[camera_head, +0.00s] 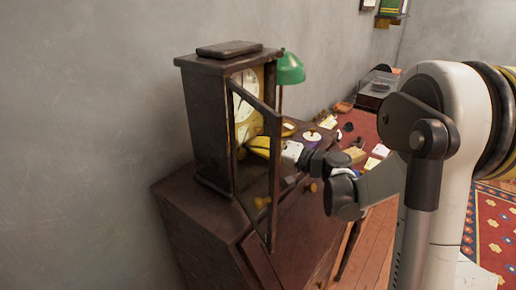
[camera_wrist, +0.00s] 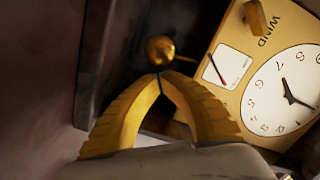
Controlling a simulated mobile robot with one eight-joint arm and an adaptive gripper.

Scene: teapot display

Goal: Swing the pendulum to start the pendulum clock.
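The pendulum clock (camera_head: 205,125) is a dark wooden case on a cabinet, with its framed door (camera_head: 274,180) standing open. In the wrist view its brass front carries a white dial (camera_wrist: 287,95). The pendulum bob (camera_wrist: 160,50) is a small brass ball on a thin rod, below the dial. My gripper (camera_head: 250,146) reaches into the case from the right. Its yellow fingers meet at their tips in the wrist view (camera_wrist: 160,75), with nothing seen between them. The tips are right beside the bob; I cannot tell whether they touch. The bob is hidden in the head view.
A brass winding key (camera_wrist: 254,17) sits beside the word WIND. The open door frame stands close to my arm. A green lamp (camera_head: 290,68) is behind the clock, and small items and papers lie on the red-topped desk (camera_head: 362,122). The grey wall is close at left.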

